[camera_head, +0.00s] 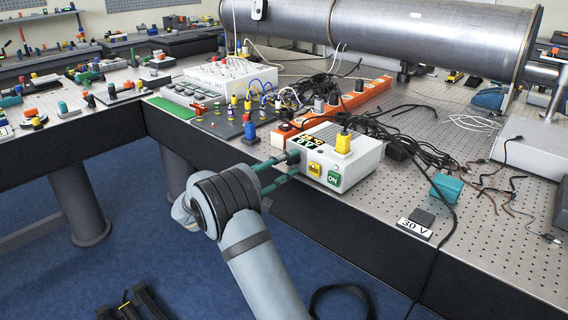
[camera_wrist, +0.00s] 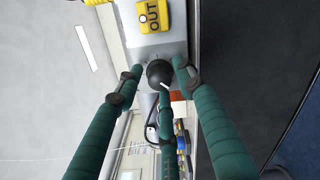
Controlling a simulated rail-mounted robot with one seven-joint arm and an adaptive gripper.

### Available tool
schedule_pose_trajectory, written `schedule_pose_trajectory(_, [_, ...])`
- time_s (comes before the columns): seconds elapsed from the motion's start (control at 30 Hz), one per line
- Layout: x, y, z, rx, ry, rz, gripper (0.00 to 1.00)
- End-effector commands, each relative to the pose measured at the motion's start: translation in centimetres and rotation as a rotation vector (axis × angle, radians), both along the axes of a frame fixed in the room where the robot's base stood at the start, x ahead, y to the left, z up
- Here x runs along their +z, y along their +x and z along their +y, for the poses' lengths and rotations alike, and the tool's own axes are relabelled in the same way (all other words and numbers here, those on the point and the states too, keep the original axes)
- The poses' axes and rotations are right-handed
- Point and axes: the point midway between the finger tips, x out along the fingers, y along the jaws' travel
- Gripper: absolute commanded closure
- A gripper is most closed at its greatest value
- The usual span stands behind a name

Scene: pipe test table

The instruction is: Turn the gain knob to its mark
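The gain knob (camera_wrist: 159,72) is a round black knob on the front of a white box (camera_head: 362,168). In the wrist view a short white line shows on its lower right edge; I cannot make out the mark on the panel. In the head view the knob (camera_head: 292,157) sits at the left end of the box front. My gripper (camera_wrist: 161,78) has green fingers spread around the knob, with a gap visible at its left side. In the head view my gripper (camera_head: 287,166) reaches the box from the left. Whether any finger touches the knob is unclear.
Black cables (camera_head: 400,140) lie behind and right. An orange power strip (camera_head: 355,98) lies behind. The table's front edge is just below my fingers.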

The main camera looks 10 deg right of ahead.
Motion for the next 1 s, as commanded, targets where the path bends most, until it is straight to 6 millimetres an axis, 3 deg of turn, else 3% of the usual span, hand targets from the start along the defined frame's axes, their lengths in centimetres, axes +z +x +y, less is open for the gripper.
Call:
schedule_pose_trajectory(0.47, [0.1,-0.3,0.9,0.008,-0.001,-0.003,0.55])
schedule_pose_trajectory(1.0, [0.1,-5.7,9.2,0.006,0.000,-0.003,0.55])
